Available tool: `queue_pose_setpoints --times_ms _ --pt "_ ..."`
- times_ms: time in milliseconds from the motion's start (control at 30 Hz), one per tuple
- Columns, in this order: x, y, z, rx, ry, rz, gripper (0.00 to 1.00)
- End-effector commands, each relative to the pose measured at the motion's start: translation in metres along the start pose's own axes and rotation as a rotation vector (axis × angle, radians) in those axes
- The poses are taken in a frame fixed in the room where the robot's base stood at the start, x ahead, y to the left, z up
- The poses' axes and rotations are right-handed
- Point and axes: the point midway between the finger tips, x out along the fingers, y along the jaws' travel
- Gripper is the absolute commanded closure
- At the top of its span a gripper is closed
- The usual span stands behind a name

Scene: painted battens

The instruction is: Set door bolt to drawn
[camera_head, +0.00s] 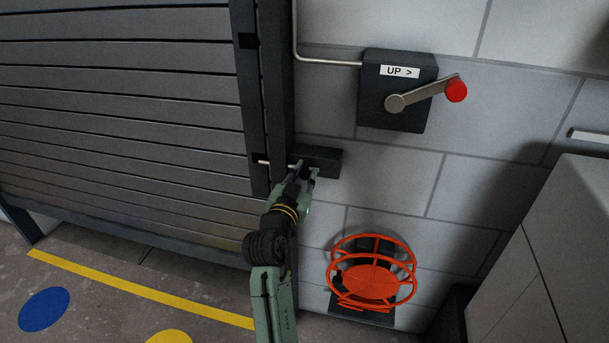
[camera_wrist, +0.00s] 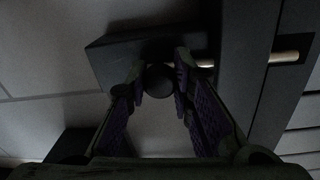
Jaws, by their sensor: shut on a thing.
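The door bolt has a dark box-shaped housing (camera_head: 325,160) on the block wall, just right of the shutter's edge. Its pale rod (camera_head: 263,162) shows left of the upright rail and reaches a dark slot in the shutter's edge strip. In the wrist view the housing (camera_wrist: 112,58) is at upper middle, and the rod (camera_wrist: 284,57) runs right past the rail into a dark opening. My gripper (camera_head: 306,173) is at the housing from below. In the wrist view its fingers are shut on the round dark bolt knob (camera_wrist: 160,82), one on each side.
Above right is a dark crank box (camera_head: 370,100) labelled "UP >", with a red-knobbed crank (camera_head: 456,91). An orange reel (camera_head: 373,280) is mounted low on the wall, right of my arm. A pale cabinet (camera_head: 560,250) stands at far right. The grey slatted shutter (camera_head: 120,110) fills the left.

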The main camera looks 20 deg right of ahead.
Motion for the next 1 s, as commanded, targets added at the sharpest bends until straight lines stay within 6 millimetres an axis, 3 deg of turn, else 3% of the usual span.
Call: queue_pose_setpoints --times_ms 200,500,767,800,1000 --pt "0.0 0.003 -0.001 0.001 0.0 -0.001 1.0" --pt "0.003 0.043 -0.007 0.001 0.0 0.002 1.0" --pt "0.003 0.046 -0.007 -0.001 0.001 0.005 1.0" --pt "0.003 0.046 -0.007 -0.001 0.001 0.006 0.77" --pt "0.003 0.046 -0.008 -0.001 0.002 0.005 0.64"
